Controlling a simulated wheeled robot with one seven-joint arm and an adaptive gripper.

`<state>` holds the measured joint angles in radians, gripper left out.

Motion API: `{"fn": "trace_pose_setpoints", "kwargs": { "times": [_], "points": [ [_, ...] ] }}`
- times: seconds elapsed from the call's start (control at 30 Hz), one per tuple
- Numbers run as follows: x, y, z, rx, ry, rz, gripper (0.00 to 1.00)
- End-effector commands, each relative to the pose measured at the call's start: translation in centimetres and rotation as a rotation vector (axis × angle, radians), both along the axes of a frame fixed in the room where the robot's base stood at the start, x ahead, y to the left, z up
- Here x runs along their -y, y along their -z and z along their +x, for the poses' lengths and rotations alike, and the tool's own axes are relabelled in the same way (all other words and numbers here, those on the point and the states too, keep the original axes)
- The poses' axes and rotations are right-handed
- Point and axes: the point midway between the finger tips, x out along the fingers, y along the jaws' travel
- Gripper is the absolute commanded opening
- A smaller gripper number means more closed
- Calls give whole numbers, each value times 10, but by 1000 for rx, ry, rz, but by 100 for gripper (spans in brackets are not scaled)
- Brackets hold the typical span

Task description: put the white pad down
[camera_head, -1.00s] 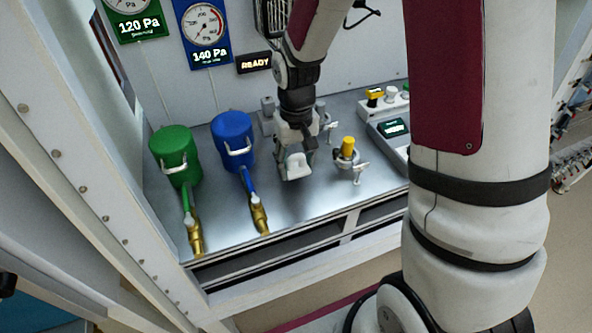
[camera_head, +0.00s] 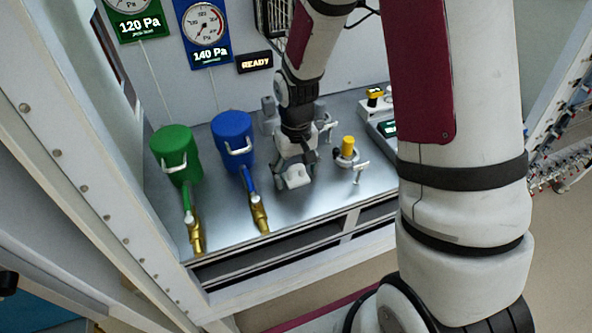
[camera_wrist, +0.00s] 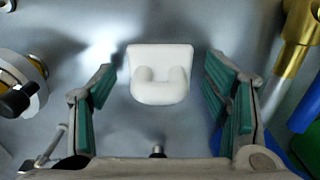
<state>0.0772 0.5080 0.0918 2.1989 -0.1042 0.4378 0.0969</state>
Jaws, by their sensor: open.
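The white pad (camera_wrist: 160,72) is a small squarish block with a loop-like handle. In the wrist view it lies on the grey metal worktop, between and a little beyond my gripper's fingertips. In the head view the pad (camera_head: 297,177) shows under my gripper (camera_head: 294,184), near the worktop's front edge. My gripper (camera_wrist: 160,85) is open, with its green finger pads well apart on either side of the pad and not touching it.
A blue canister (camera_head: 232,140) with a brass nozzle stands left of my gripper, and a green canister (camera_head: 174,152) further left. A yellow-topped fitting (camera_head: 347,150) stands to the right. Bare worktop (camera_head: 222,205) lies between the canisters' nozzles.

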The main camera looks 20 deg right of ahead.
Motion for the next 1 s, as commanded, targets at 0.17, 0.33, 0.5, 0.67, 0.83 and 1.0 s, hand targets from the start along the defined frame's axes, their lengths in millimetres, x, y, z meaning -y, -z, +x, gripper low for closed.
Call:
{"fn": "trace_pose_setpoints", "kwargs": {
  "times": [0.17,0.33,0.5,0.67,0.83,1.0],
  "points": [
    [0,-4,0,0,0,0,69],
    [0,-27,1,5,0,-1,69],
    [0,-63,1,7,2,-1,69],
    [0,-93,1,4,0,-1,69],
    [0,-114,0,1,0,-1,69],
    [0,-128,-2,8,0,-3,69]
  ]
}}
